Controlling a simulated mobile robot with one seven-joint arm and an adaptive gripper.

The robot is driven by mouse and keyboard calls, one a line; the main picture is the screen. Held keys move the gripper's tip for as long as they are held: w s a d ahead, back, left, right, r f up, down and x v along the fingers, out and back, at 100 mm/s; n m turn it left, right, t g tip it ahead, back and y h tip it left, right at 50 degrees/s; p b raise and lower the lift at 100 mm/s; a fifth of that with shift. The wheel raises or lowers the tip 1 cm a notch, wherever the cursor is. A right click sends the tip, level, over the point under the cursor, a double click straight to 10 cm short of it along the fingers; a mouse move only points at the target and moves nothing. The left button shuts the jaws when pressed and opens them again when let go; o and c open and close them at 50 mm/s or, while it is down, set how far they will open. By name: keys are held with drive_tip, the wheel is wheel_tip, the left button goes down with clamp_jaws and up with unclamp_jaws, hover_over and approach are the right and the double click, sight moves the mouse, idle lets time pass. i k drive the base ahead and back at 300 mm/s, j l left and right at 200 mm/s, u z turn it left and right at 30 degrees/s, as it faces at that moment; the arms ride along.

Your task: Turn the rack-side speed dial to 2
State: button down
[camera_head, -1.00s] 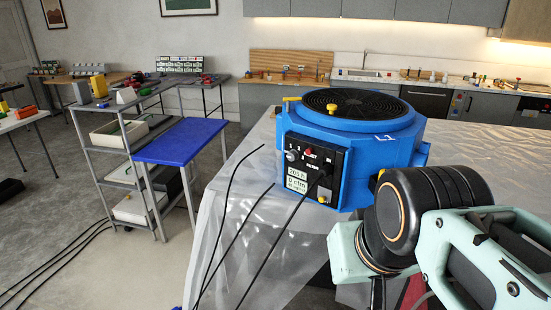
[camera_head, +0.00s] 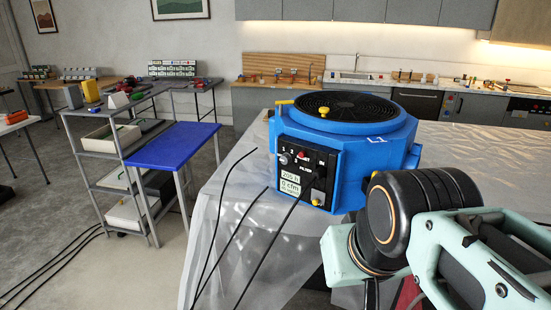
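A blue air mover (camera_head: 345,183) with a black round top grille stands on a plastic-covered surface. Its black control panel (camera_head: 306,169) faces front left. The dial's exact setting is too small to tell. My arm is at the lower right, to the right of and in front of the blue machine. My gripper's fingers are not visible.
The plastic sheet (camera_head: 230,225) is clear to the left of the machine, apart from black cables. A grey shelf rack (camera_head: 112,168) and a blue-topped table (camera_head: 172,154) stand to the left. A kitchen counter runs along the back wall.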

sight(286, 158)
drive_tip(key=i+j+z, duration=0.55)
drive_tip(key=z, duration=0.15)
drive_tip(key=u, duration=0.15)
drive_tip(key=i+j, duration=0.05)
